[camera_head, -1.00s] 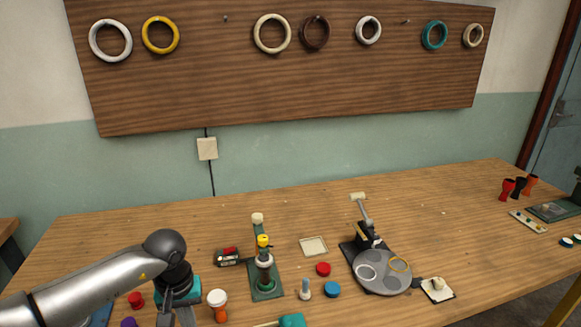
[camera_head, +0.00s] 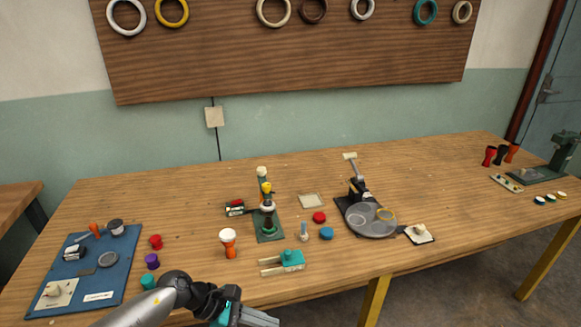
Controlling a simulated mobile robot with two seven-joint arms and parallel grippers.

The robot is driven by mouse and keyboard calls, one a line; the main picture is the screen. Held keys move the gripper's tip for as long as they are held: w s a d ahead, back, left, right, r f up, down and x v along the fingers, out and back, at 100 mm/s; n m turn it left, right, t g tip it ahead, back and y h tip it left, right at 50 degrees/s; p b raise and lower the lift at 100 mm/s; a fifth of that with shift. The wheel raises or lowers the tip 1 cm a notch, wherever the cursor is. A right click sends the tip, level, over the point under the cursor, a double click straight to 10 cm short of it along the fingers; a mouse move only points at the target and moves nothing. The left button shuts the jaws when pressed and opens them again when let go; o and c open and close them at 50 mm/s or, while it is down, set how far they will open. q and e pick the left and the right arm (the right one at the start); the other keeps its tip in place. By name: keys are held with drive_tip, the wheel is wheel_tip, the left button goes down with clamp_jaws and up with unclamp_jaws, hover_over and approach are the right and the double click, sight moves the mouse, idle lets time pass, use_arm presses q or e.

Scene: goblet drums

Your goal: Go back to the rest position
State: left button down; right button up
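My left arm comes in at the bottom of the head view. Its gripper (camera_head: 262,317) is low at the front edge of the table (camera_head: 330,262), partly cut off by the frame, and I cannot tell how far apart its fingers are. I see nothing held in it. The orange goblet drum with a white head (camera_head: 228,243) stands upright on the table, apart from the gripper. A teal two-pronged tool (camera_head: 290,260) lies on the table beyond the gripper. My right gripper is not in view.
A blue mat (camera_head: 120,270) with small parts lies at the left. A green stand (camera_head: 268,228) and a grey round plate with a lever press (camera_head: 370,222) are mid-table. Red, blue and purple caps lie around. Red and black goblets (camera_head: 500,156) stand at the far right.

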use_arm(q)
wheel_tip(320, 180, down, 7)
drive_tip(key=w+n+t, duration=0.2)
drive_tip(key=n+t, duration=0.5)
drive_tip(key=n, duration=1.1)
drive_tip(key=s+a+f+n+t+y+b, duration=0.1)
drive_tip(key=s+a+f+n+y, duration=0.3)
drive_tip(key=f+n, duration=0.35)
drive_tip(key=s+a+f+n+y+b, duration=0.1)
drive_tip(key=s+a+f+n+y, duration=0.1)
drive_tip(key=s+a+f+n, duration=0.5)
drive_tip(key=s+a+f+n+g+y, duration=0.1)
drive_tip(key=s+f+n, duration=0.3)
drive_tip(key=s, duration=0.5)
drive_tip(key=s+f+n+g+y, duration=0.1)
drive_tip(key=s+f+n+g, duration=0.3)
drive_tip(key=s+n, duration=0.5)
drive_tip(key=s+a+f+n+g+y, duration=0.1)
drive_tip(key=s+f+n, duration=0.4)
drive_tip(key=s, duration=0.6)
drive_tip(key=shift+a+n+g+y+b, duration=0.35)
drive_tip(key=shift+n+g+y, duration=0.15)
drive_tip(key=shift+n+g, duration=0.5)
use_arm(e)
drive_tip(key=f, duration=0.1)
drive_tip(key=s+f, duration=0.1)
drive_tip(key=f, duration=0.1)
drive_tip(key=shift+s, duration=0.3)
